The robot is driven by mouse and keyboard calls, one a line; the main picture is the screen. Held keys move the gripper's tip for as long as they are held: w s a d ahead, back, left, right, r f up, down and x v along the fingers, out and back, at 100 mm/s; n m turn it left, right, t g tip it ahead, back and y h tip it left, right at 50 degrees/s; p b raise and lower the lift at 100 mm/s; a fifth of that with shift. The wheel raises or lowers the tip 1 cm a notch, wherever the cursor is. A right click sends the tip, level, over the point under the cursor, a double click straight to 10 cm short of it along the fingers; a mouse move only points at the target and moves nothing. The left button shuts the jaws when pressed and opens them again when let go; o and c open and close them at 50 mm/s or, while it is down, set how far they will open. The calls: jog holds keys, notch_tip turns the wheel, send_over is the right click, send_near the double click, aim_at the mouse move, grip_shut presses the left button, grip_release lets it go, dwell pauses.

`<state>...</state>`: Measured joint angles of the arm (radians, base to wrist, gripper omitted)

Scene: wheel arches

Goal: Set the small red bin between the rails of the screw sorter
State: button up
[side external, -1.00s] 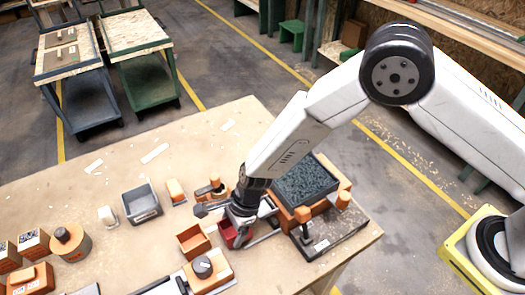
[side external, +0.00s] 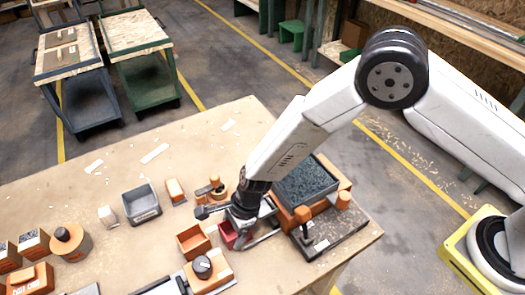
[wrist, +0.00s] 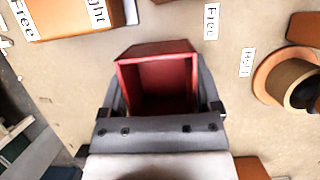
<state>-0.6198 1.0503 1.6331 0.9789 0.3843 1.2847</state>
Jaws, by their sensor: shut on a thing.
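The small red bin (side external: 227,231) is held low at the near right part of the table, partly hidden by my gripper (side external: 241,236). In the wrist view, the red bin (wrist: 160,52) sits between the two fingers of my gripper (wrist: 160,88), its open side facing the camera. The fingers are shut on its sides. What looks like the screw sorter (side external: 308,184), an orange frame with a tray of dark bits, stands right of my gripper. Its rails are not clearly visible; my wrist hides part of that area. I cannot tell whether the bin touches the table.
An orange bin (side external: 193,242) stands just left of the red bin. An orange block with a black knob (side external: 204,268) is in front. A grey bin (side external: 141,203) stands further left. A dark plate with orange-topped posts (side external: 330,236) lies at the right.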

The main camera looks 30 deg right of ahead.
jog(key=o, duration=1)
jog(key=shift+v, duration=3.9)
